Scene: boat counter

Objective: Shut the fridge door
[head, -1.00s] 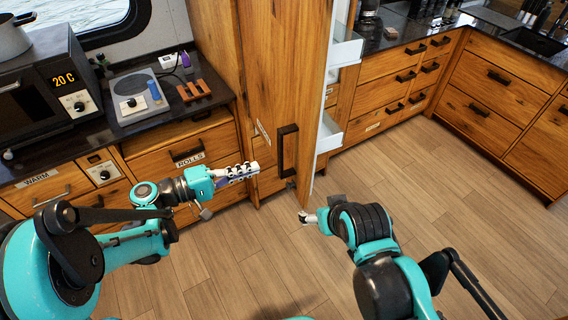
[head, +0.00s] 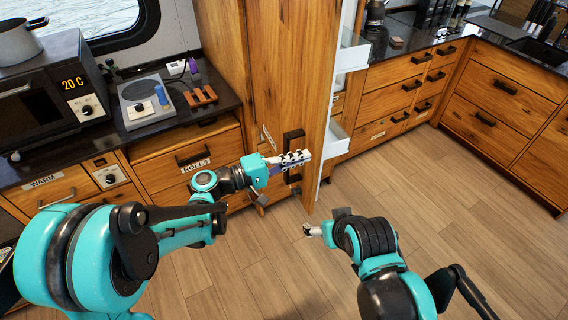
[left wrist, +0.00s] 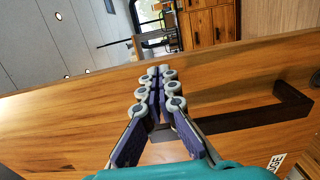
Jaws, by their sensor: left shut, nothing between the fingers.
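The fridge door (head: 284,70) is a tall wooden panel with a dark handle (head: 300,143). It stands open, with white inner shelves (head: 338,139) showing along its right side. My left gripper (head: 307,156) is shut and empty in front of the door's outer face, over the handle in the head view. In the left wrist view its fingers (left wrist: 157,76) are together, with the door panel (left wrist: 60,120) behind and the handle (left wrist: 255,118) to their right. I cannot tell whether it touches the door. My right gripper (head: 307,230) is low, right of the door; its jaw state is unclear.
A counter with a microwave (head: 50,95), a hotplate (head: 140,92) and drawers (head: 190,150) is at the left. More wooden drawers (head: 395,97) line the right. The wooden floor (head: 450,210) between is clear.

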